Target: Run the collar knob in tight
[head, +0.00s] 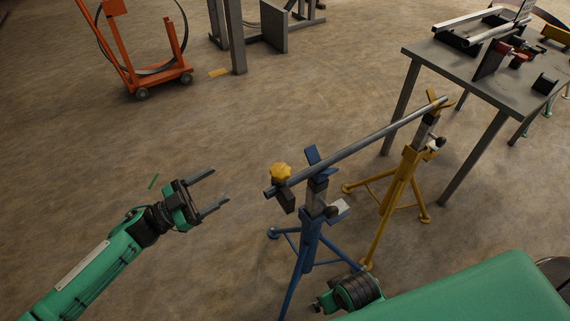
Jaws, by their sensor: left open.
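The collar knob (280,172) is a yellow lobed hand knob. It sits on top of a dark collar (287,198) near the left end of a grey steel bar (370,139). My left gripper (221,187) is open and empty, to the left of the knob in the picture and apart from it, with its fingers pointing right. Whether the knob is tight against the collar cannot be told. My right gripper does not show; only part of my right arm is at the bottom.
A blue stand (311,228) and a yellow stand (408,172) hold up the bar. A steel table (460,78) with tools and fixtures is at the upper right. An orange trolley (152,79) stands at the upper left.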

